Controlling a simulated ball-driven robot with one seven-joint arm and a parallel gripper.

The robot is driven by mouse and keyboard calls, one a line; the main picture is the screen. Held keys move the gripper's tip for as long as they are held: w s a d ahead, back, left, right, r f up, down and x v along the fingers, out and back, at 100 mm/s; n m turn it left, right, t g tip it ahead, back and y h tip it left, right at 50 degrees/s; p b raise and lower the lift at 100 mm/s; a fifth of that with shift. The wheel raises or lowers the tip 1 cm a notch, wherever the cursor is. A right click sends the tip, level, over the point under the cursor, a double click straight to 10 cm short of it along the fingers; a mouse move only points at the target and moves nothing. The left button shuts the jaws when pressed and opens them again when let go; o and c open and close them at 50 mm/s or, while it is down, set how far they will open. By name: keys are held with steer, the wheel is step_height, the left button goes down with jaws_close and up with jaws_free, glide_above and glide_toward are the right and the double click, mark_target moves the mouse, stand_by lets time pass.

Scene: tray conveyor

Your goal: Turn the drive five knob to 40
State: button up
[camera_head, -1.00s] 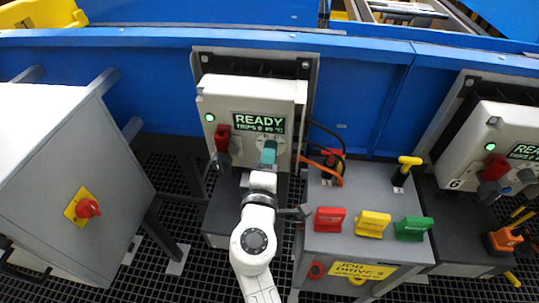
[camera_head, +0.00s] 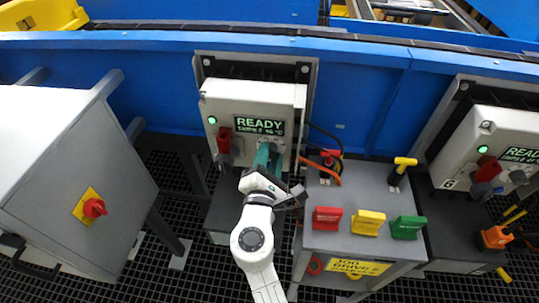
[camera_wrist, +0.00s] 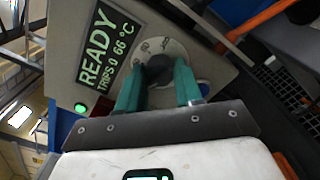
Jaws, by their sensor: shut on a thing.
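The drive five control box (camera_head: 222,97) is light grey, with a green-lettered display (camera_head: 259,125) reading READY and a trips and temperature line. Its knob (camera_wrist: 159,69) is dark grey on a round pale dial (camera_wrist: 176,50) in the wrist view. My gripper (camera_wrist: 160,72) has its two teal fingers on either side of the knob, shut on it. In the head view, my gripper (camera_head: 266,153) hides the knob. The dial's marks are too small and too covered to read, so the setting cannot be told.
A red switch (camera_head: 223,140) sits left of the knob. The grey stand (camera_head: 325,195) at right bears red (camera_head: 327,218), yellow (camera_head: 368,222) and green (camera_head: 407,227) blocks and a yellow-handled lever (camera_head: 404,163). An orange cable (camera_head: 322,170) runs close to my gripper's right.

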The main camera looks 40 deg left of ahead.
steer(key=shift+s+f+n, duration=0.1)
steer(key=shift+f+n, duration=0.05)
steer(key=shift+n, duration=0.25)
steer(key=o, duration=1)
steer(key=v, duration=1)
steer(key=shift+s+d+p, duration=0.25)
steer(key=shift+d+p, duration=0.05)
